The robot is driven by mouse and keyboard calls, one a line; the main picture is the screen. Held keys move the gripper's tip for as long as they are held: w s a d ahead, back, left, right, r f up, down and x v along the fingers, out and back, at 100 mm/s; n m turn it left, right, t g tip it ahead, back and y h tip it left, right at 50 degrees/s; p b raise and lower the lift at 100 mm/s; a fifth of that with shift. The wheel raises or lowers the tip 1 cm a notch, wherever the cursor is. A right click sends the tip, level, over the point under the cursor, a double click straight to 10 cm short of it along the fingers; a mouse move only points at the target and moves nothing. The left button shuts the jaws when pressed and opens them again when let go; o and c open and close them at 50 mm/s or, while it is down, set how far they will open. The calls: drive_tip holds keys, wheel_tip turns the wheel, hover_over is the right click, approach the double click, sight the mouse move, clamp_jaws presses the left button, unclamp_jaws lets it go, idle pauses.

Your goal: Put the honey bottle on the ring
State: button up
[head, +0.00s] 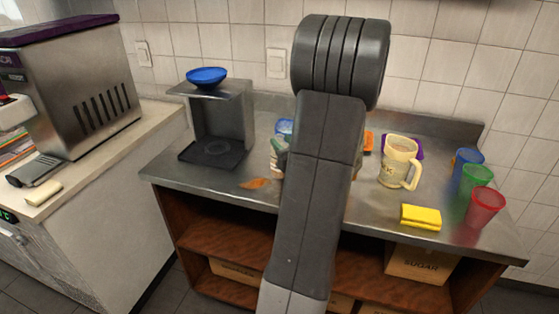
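I cannot make out the honey bottle in the head view; my raised arm covers the middle of the steel counter. A partly hidden pale item with a blue top (284,127) shows at the arm's left edge, and I cannot tell what it is. No ring stands out for certain. A faint round mark (217,147) shows on the dark base of the metal stand (233,110). An orange patch (256,183) lies on the counter in front of that stand. My gripper is not visible.
A blue bowl (207,76) sits on the stand's top. Right of my arm are a cream mug (398,160), an orange item (369,141), a purple item (417,148), a yellow cloth or sponge (421,217), and blue (467,168), green (477,180) and red (485,208) cups.

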drive_tip(key=shift+c, duration=0.3)
clamp_jaws()
drive_tip(key=shift+r, duration=0.25)
